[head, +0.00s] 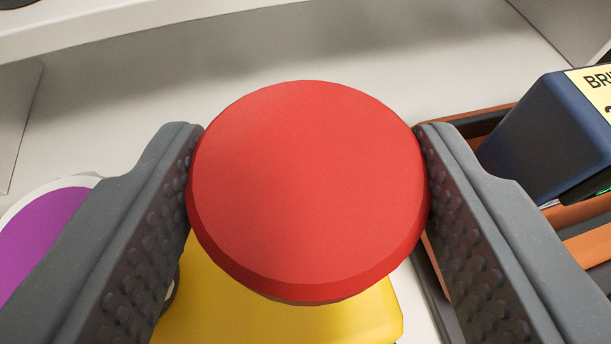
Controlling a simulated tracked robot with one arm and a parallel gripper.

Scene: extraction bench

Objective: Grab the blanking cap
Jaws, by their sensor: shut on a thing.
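A round red cap (308,190), which I take to be the blanking cap, fills the middle of the head view with its flat face toward the camera. My gripper (308,180) has one grey, studded finger on each side of it. Both fingertips touch the cap's rim, so the gripper is shut on it. The cap's far side and what lies directly behind it are hidden.
A yellow object (290,325) lies below and behind the cap. A purple disc with a white rim (42,235) is at left. A dark blue box with a yellow label (545,140) stands at right by an orange-brown tray (590,215). Pale bench surface (300,55) is clear behind.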

